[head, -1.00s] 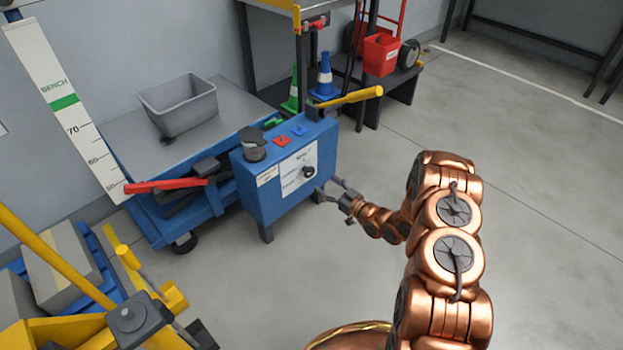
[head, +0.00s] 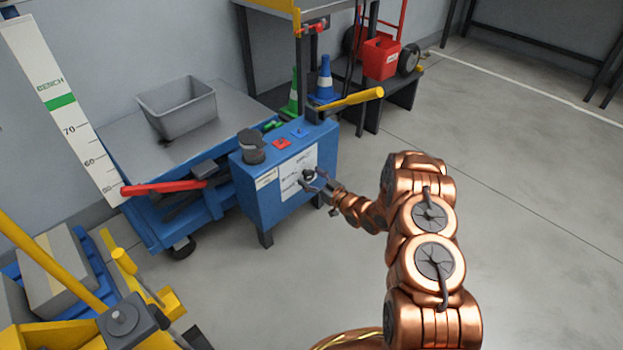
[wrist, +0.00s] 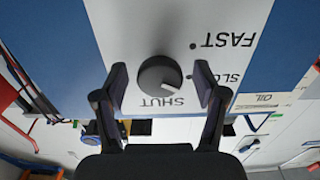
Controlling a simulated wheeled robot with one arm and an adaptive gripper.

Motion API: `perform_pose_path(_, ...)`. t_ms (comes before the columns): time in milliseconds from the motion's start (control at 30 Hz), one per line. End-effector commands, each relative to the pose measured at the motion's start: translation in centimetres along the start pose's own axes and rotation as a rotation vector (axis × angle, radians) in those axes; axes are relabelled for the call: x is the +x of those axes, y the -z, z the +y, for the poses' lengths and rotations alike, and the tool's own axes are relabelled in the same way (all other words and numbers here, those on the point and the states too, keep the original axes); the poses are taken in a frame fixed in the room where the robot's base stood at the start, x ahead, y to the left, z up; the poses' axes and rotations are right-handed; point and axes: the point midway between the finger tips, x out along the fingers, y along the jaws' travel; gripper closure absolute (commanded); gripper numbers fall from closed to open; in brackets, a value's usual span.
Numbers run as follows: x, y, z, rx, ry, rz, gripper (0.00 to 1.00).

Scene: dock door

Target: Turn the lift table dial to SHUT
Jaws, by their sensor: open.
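The lift table dial (wrist: 159,76) is a round dark knob on a white label panel on the front of the blue control box (head: 255,200). The panel appears upside down in the wrist view, with SHUT just below the knob, and SLOW and FAST to the right. The knob's light mark points to the lower right, between the SHUT and SLOW labels. My gripper (wrist: 161,82) is open, with one finger on each side of the knob and a gap visible on both sides. In the head view my gripper (head: 314,183) is at the box front, partly covering the dial (head: 308,173).
The lift table with a grey bin (head: 178,106) stands behind. Open floor (head: 520,220) lies to the right.

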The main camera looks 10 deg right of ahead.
Motion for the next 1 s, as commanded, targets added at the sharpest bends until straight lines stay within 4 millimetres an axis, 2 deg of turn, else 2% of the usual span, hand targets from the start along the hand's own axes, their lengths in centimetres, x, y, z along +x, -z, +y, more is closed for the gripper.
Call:
perform_pose_path(133,-0.01,0.02,0.0,0.0,0.0,0.0,0.3)
perform_pose_path(700,-0.01,0.03,0.0,-0.001,0.0,0.0,0.88)
perform_pose_path(1000,-0.04,0.2,0.01,0.042,0.0,0.0,0.88)
